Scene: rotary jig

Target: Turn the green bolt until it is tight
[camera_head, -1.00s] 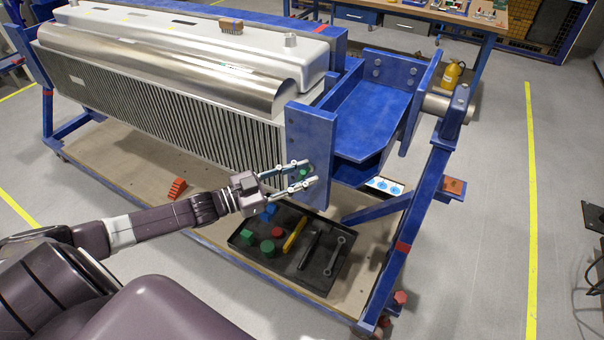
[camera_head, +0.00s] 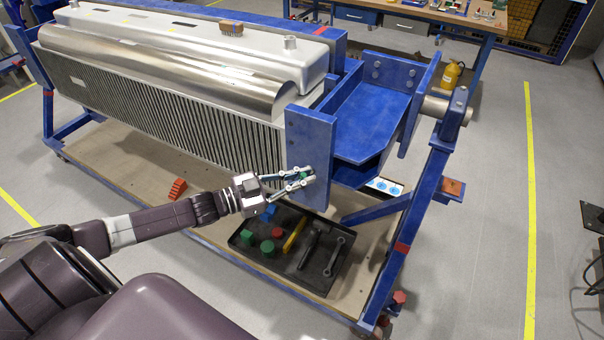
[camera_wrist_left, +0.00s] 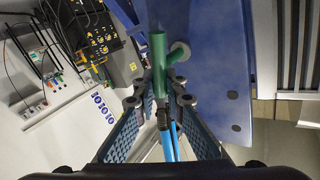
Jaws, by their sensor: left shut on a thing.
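The green bolt (camera_head: 304,175) sits at the lower part of the blue end plate (camera_head: 311,135) of the jig. In the left wrist view the green bolt (camera_wrist_left: 158,62) shows as a bar with a short side stem that runs toward a grey round part on the blue plate (camera_wrist_left: 215,75). My left gripper (camera_head: 303,178) reaches in from the left and is shut on the bolt, its fingers on either side. In the wrist view the fingertips of my left gripper (camera_wrist_left: 160,98) are at the bar's near end. My right gripper is not in view.
A black tray (camera_head: 312,278) below holds green and red pieces, a yellow tool and dark tools. A red stepped block (camera_head: 177,189) lies on the jig's wooden base. The large ribbed metal part (camera_head: 150,100) fills the space left of the blue plate.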

